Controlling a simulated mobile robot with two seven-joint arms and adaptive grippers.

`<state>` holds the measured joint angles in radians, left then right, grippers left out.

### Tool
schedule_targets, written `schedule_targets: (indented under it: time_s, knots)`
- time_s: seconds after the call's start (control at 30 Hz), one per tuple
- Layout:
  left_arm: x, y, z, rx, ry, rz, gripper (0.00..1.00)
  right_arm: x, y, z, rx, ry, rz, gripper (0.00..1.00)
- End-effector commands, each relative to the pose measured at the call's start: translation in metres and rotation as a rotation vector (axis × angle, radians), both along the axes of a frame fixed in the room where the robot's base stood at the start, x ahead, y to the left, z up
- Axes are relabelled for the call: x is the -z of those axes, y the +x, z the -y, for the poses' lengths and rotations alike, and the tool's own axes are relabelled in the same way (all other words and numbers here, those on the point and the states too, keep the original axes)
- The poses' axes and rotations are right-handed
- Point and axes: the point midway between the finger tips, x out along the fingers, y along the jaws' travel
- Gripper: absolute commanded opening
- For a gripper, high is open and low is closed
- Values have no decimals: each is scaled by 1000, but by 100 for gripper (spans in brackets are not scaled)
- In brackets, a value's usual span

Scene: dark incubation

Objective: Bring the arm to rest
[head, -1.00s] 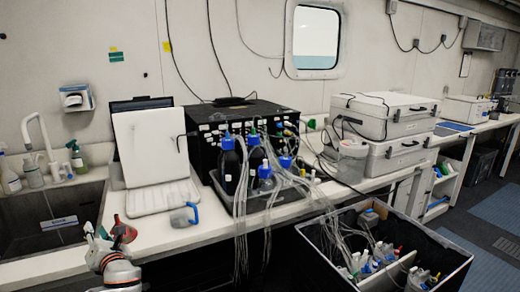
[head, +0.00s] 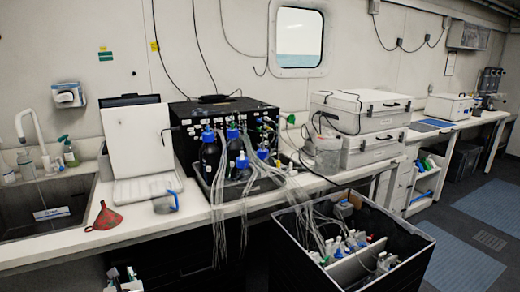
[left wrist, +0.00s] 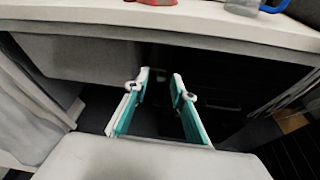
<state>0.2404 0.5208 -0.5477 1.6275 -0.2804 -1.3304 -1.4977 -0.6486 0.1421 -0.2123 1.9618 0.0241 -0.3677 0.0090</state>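My left gripper (head: 122,275) shows at the bottom left of the head view, low in front of the bench and below its top. In the left wrist view, its two teal-padded fingers (left wrist: 161,80) are apart with nothing between them, in front of the dark space under the bench. A red funnel (head: 104,216) lies on the bench near the front edge, apart from the gripper. Its edge also shows at the top of the left wrist view (left wrist: 152,2). My right gripper is in neither view.
The white bench top (head: 125,218) overhangs close to the gripper. A clear blue-handled jug (head: 165,203) stands right of the funnel. A black open crate (head: 425,243) with bottles and tubing stands at front right. The sink (head: 40,205) is at left.

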Motion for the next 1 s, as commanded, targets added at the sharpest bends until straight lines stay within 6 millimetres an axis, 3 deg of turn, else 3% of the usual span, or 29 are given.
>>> schedule_targets:
  time_s: [0.03, 0.2, 0.3, 0.4, 0.53, 0.7, 0.8, 0.83, 1.0]
  knots:
    - [29, -16, 22, 5, -141, 11, 25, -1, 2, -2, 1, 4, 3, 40]
    - [110, -78, 101, -69, -732, 81, 25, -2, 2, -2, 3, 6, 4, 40]
    - [143, -123, 148, -191, -1122, 126, 25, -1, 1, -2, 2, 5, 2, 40]
    - [162, -169, 187, -364, -1495, 178, 25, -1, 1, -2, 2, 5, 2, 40]
    - [168, -223, 223, -641, -1932, 262, 25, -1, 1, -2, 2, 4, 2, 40]
    - [159, -269, 241, -963, -2321, 382, 25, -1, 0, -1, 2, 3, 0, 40]
    - [154, -283, 242, -1078, -2442, 433, 25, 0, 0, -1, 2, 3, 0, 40]
    - [153, -285, 243, -1100, -2465, 442, 31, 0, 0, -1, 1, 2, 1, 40]
    - [150, -289, 243, -1142, -2511, 462, 31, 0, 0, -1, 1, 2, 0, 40]
